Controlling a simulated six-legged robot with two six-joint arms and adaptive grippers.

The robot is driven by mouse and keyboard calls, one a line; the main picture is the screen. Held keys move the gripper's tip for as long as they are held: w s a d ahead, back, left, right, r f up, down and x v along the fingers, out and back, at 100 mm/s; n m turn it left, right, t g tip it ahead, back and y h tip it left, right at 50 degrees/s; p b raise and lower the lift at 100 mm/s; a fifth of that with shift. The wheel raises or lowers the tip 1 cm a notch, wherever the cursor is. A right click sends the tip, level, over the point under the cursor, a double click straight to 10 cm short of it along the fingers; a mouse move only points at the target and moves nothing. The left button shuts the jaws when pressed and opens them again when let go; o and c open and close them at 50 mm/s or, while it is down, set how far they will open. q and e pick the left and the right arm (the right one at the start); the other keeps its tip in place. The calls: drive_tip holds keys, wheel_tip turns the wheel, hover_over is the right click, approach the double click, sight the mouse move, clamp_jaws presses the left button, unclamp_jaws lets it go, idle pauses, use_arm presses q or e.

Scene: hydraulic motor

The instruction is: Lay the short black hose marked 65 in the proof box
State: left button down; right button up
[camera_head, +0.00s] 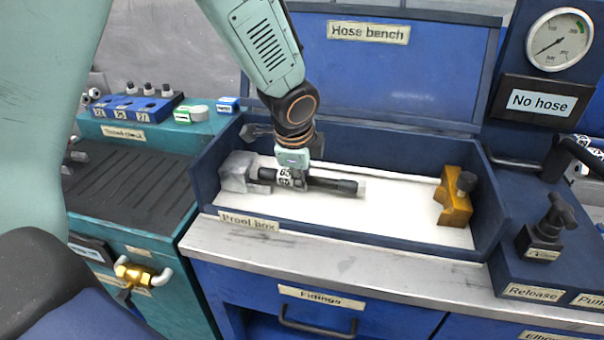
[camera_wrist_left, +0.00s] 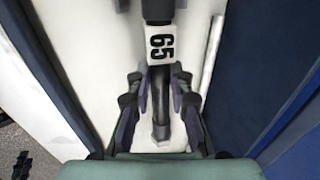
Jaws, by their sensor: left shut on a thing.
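The short black hose (camera_head: 335,186) has a white band marked 65 and lies level in the proof box (camera_head: 400,225), close to its white floor. Whether it touches the floor I cannot tell. My left gripper (camera_head: 290,178) reaches down into the box and is shut on the hose near the marked band. In the left wrist view the hose (camera_wrist_left: 158,85) runs between the fingers of the left gripper (camera_wrist_left: 158,105), with the 65 band just beyond them. The hose's left end is near a grey metal block (camera_head: 240,172) in the box. My right gripper is not in view.
A brass-coloured clamp block (camera_head: 455,197) stands at the box's right end. A thin rod (camera_head: 385,173) runs along the back. The blue lid (camera_head: 400,75) stands open behind. A gauge (camera_head: 560,40), "No hose" sign (camera_head: 540,102) and release valve (camera_head: 552,220) are at right.

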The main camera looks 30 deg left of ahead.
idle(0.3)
use_arm(q)
drive_tip(key=shift+f, duration=0.25)
drive_tip(key=shift+b, duration=0.3)
drive_tip(key=shift+f, duration=0.3)
drive_tip(key=c, duration=1.1)
unclamp_jaws()
drive_tip(key=shift+s+f, duration=0.1)
drive_tip(key=v, duration=1.2)
drive_tip(key=shift+d, duration=0.1)
